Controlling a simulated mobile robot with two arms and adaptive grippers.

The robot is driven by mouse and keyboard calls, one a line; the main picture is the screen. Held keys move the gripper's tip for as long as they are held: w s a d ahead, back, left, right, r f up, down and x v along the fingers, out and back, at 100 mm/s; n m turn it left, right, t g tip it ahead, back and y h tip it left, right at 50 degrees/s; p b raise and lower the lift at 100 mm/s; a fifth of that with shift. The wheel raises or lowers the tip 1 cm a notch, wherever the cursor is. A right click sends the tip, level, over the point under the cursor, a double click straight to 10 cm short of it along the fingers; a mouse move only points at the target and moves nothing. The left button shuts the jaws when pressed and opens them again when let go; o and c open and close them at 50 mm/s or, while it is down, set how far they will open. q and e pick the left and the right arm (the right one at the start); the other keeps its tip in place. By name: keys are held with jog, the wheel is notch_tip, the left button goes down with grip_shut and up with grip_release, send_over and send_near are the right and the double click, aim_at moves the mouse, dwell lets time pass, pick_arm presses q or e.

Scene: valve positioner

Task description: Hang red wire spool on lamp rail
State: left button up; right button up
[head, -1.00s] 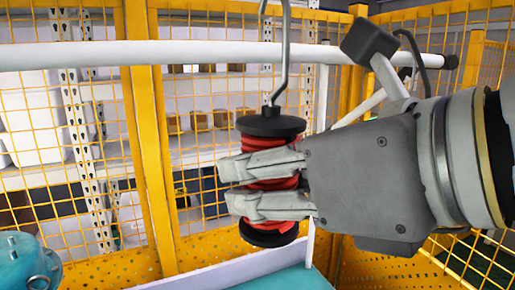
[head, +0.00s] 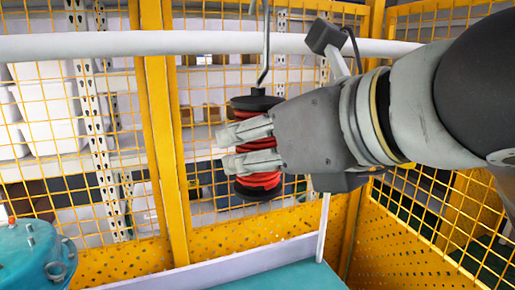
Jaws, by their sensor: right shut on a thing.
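The red wire spool (head: 262,186) has black end discs and hangs upright in my right gripper (head: 248,147). The fingers are shut around its red middle. A grey wire hook (head: 266,45) rises from its top disc and crosses in front of the white lamp rail (head: 150,46). The top of the hook is cut off by the upper picture edge, so I cannot tell whether it is over the rail or touching it. The spool is below the rail. My left gripper is not in view.
A yellow mesh fence (head: 160,140) stands behind, with shelves beyond it. A teal round housing with studs (head: 35,255) is at lower left. A teal surface with a pale raised edge (head: 230,265) lies below the spool. A white post (head: 323,228) stands right of it.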

jog(key=w+a+f+b, duration=0.1)
jog(key=w+a+f, duration=0.1)
jog(key=w, duration=0.4)
jog(key=shift+w, duration=0.3)
dwell(0.4)
jog(key=shift+a, duration=0.1)
jog(key=o, duration=1.3)
jog(key=shift+f, duration=0.1)
